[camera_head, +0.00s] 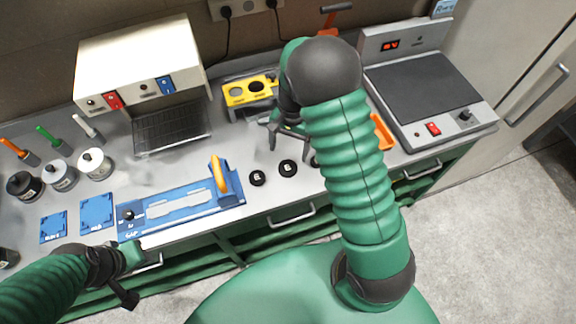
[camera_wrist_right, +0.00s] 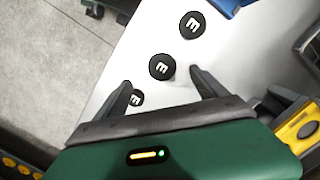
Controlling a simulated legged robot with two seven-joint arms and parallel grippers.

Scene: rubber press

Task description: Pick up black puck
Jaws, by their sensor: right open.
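Three small black pucks with white marks lie in a row on the grey bench. In the head view the left puck (camera_head: 257,178) and middle puck (camera_head: 288,168) show clearly; the third (camera_head: 315,161) is partly hidden by my right arm. My right gripper (camera_head: 290,137) is open and empty above the bench, behind the row. In the right wrist view the open fingers (camera_wrist_right: 160,79) frame the middle puck (camera_wrist_right: 162,67); one puck (camera_wrist_right: 192,25) lies beyond, and another (camera_wrist_right: 137,98) is partly covered by the left finger. My left gripper (camera_head: 122,284) hangs at the bench's front edge; its jaw opening is unclear.
A blue fixture with an orange handle (camera_head: 218,175) stands left of the pucks. A yellow holder (camera_head: 248,90) stands behind them. A hot plate (camera_head: 425,85) is at right, a cream box device (camera_head: 140,60) at back left. The bench's front edge is close to the pucks.

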